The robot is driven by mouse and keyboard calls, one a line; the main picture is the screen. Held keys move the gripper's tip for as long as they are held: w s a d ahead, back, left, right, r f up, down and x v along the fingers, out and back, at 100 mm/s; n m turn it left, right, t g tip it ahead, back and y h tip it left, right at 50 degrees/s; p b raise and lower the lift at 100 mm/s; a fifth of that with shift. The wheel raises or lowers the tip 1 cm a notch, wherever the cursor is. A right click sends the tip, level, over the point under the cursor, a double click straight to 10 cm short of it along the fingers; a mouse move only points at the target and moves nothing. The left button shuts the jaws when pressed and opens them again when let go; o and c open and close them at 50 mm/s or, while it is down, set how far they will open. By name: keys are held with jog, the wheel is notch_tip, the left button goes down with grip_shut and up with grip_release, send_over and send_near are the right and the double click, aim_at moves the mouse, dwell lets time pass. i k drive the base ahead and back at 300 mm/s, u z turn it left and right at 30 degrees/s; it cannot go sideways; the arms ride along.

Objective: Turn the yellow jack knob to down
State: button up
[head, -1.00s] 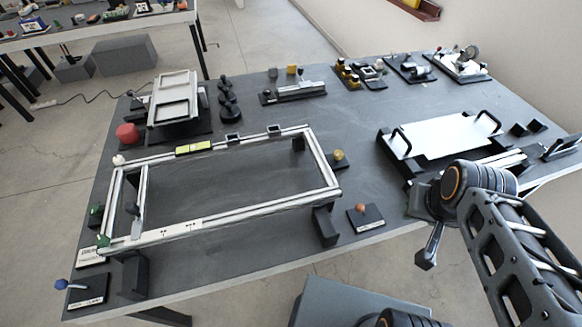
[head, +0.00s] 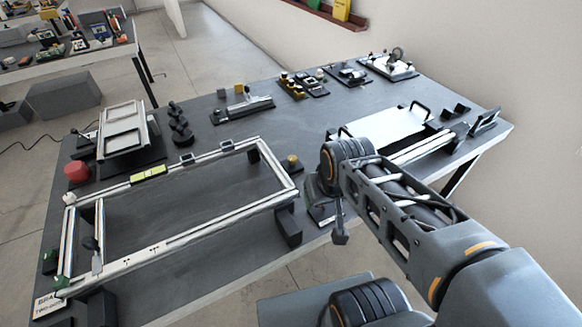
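A small yellow knob (head: 292,161) stands on the table just outside the right end of the metal frame (head: 215,226). It looks like the jack knob, but its setting is too small to read. My gripper (head: 340,236) hangs from my arm near the table's front edge, right of and in front of the knob, apart from it. Its fingers are small and seen edge-on, so I cannot tell whether they are open or shut. My wrist hides part of the table behind it.
The grey table (head: 270,125) also bears a white plate (head: 390,125) with black handles, a red button (head: 77,171), a tilted tray (head: 123,130) and several small fixtures at the back. A yellow block (head: 239,89) stands among these. The table middle beyond the frame is clear.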

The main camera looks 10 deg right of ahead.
aim_at(292, 159)
jog(key=u, duration=2)
jog(key=k, duration=1.05)
jog(key=z, duration=1.1)
jog(key=i, duration=0.95)
